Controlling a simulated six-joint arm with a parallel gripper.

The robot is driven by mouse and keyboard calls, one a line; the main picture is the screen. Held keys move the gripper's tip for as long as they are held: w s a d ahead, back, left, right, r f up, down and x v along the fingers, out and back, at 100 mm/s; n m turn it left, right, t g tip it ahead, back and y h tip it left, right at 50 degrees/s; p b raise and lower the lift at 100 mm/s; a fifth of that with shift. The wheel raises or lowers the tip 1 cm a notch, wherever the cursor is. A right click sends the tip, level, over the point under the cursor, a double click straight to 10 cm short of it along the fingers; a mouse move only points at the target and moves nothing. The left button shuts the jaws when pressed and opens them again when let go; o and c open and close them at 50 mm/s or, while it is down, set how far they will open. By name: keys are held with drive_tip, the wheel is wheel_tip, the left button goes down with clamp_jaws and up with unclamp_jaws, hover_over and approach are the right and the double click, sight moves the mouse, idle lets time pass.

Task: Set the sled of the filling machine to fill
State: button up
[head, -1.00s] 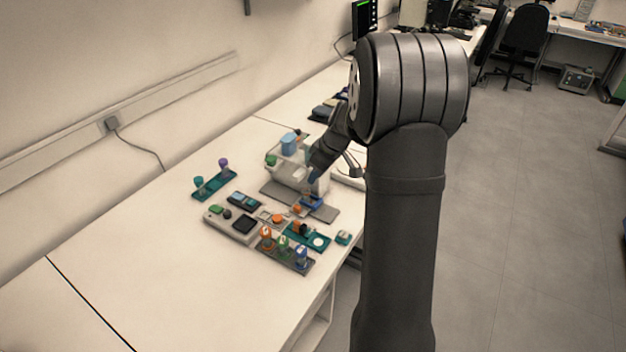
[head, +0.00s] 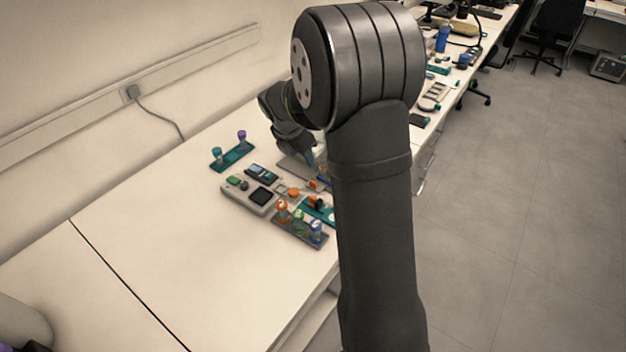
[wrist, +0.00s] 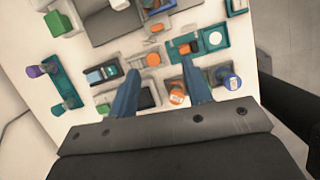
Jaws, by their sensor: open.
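The filling machine's grey base (head: 290,163) shows only in part in the head view; my arm hides most of the machine. In the wrist view, what looks like its grey base (wrist: 108,28) and a white part lie at the top edge, cut off. A blue part (wrist: 157,7), probably the sled, shows beside them at the top edge; its setting cannot be read. My gripper (wrist: 160,67) is open, its two blue fingers apart with nothing held. The fingers point at the small items in front of the machine, above the table. In the head view my gripper (head: 311,158) is partly hidden.
A teal rack with purple and teal vials (head: 232,157) stands at the left. A grey device with a dark screen (head: 248,195), an orange-knobbed frame (wrist: 148,61), a teal tray (wrist: 208,54) and a vial rack (head: 300,231) crowd below the gripper. The table's left part is clear.

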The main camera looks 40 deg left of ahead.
drive_tip(key=n, duration=0.1)
approach(314, 182)
drive_tip(key=shift+t, duration=0.3)
drive_tip(key=x, duration=0.8)
drive_tip(key=shift+s+a+f, duration=0.1)
drive_tip(key=shift+f, duration=0.35)
clamp_jaws()
